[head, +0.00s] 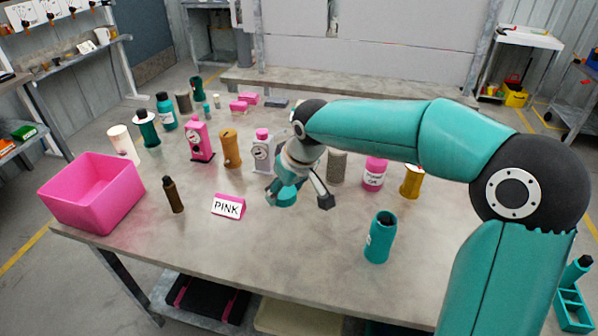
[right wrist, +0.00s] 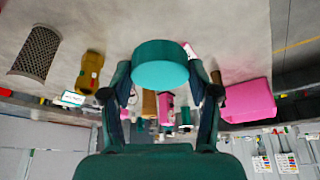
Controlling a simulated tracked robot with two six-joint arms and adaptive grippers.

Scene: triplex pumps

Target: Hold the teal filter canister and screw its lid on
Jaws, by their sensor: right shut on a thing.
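The teal filter canister (head: 380,238) stands upright on the table right of centre, with an open dark top and a pale label on its side. My right gripper (head: 297,198) is left of the canister and apart from it, low over the table middle. It is shut on the round teal lid (head: 286,198). In the right wrist view the lid (right wrist: 160,64) sits between the two fingers of the gripper (right wrist: 160,82). The canister cannot be made out in the right wrist view. My left gripper is not in view.
A pink bin (head: 92,190) stands at the left edge, beside a dark brown bottle (head: 173,195) and a PINK sign (head: 228,206). Pumps, including a pink one (head: 200,139), and several canisters crowd the back. The front middle is clear.

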